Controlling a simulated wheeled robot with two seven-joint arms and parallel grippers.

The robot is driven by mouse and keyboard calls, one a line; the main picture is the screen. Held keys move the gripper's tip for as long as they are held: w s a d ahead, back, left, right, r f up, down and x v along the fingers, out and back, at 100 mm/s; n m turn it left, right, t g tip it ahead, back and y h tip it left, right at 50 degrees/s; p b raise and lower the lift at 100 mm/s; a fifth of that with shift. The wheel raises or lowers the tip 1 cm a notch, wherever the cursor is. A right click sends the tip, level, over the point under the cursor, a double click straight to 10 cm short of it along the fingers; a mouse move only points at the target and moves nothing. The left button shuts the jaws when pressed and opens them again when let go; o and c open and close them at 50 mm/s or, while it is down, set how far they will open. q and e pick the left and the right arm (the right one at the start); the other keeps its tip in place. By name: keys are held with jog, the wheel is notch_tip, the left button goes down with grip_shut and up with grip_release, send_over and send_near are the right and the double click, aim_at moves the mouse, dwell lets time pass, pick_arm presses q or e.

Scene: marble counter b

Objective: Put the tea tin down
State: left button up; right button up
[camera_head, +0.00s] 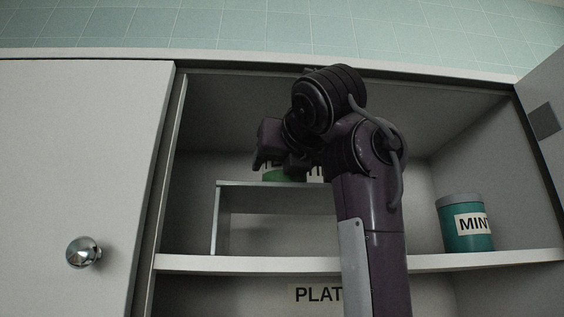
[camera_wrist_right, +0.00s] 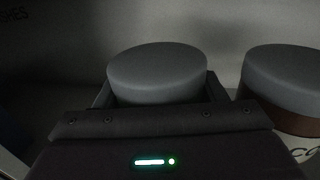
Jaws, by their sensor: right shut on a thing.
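My right gripper (camera_head: 277,160) reaches into the open cabinet, over the small raised shelf (camera_head: 228,184). It is shut on the tea tin, whose green lower part (camera_head: 283,176) shows under the gripper. Its round grey lid (camera_wrist_right: 157,72) shows between the jaws in the right wrist view. The tin looks upright. Its base is at or just above the raised shelf's top; I cannot tell if it touches. The gripper and arm hide most of the tin. My left gripper is not in view.
A second tin (camera_wrist_right: 292,80), grey-lidded with a brown body, stands close to the right in the wrist view. A teal MINT tin (camera_head: 465,225) stands on the main shelf (camera_head: 200,264) at right. A white door (camera_head: 75,170) covers the left; an open door (camera_head: 545,120) bounds the right.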

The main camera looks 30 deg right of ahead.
jog(key=o, duration=0.8)
jog(key=shift+w+f, duration=0.1)
jog(key=shift+o, duration=0.2)
jog(key=shift+w+d, duration=0.15)
jog(key=b+v, duration=0.5)
jog(key=v, duration=0.7)
jog(key=shift+b, duration=0.35)
